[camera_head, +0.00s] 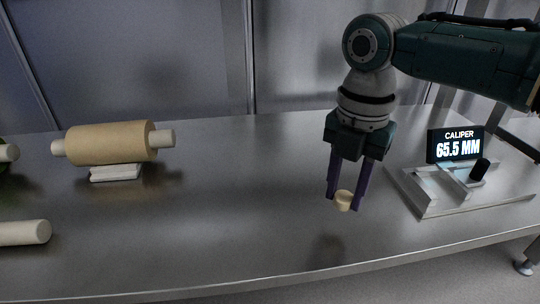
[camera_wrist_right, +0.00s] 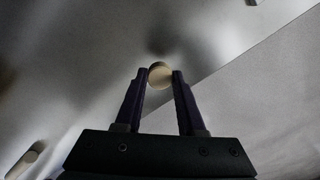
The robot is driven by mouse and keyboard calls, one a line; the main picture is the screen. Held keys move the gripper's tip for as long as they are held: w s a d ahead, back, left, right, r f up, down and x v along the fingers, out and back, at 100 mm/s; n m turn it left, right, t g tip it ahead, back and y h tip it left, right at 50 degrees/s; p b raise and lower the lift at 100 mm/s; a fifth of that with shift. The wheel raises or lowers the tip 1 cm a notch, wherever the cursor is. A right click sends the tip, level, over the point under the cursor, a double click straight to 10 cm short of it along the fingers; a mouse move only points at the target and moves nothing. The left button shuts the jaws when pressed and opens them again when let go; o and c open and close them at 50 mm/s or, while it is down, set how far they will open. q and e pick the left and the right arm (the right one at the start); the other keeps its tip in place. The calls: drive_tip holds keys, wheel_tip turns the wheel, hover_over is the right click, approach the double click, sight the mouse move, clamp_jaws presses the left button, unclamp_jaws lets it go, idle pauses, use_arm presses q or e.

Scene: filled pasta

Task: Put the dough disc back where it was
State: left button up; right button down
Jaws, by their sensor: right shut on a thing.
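A small pale dough disc (camera_head: 343,200) is held between the fingertips of my right gripper (camera_head: 345,203). The gripper is shut on it and hangs above the steel table, near the front edge, with a shadow on the table below. In the right wrist view the disc (camera_wrist_right: 160,75) shows as a round tan shape between the two dark fingertips (camera_wrist_right: 160,77). My left gripper is not in view.
A caliper station (camera_head: 430,185) with a display reading 65.5 MM stands on the right. A dough-coloured roller (camera_head: 108,143) rests on a white stand (camera_head: 116,173) at the left. A pale rod end (camera_head: 25,233) lies at the front left. The table's middle (camera_head: 235,190) is clear.

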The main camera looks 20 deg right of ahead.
sight(344, 196)
wheel_tip(344, 196, down, 5)
drive_tip(key=b, duration=0.3)
drive_tip(key=shift+r+b, duration=0.2)
drive_tip(key=shift+b, duration=0.1)
drive_tip(key=shift+r, duration=0.15)
drive_tip(key=c, duration=0.5)
unclamp_jaws()
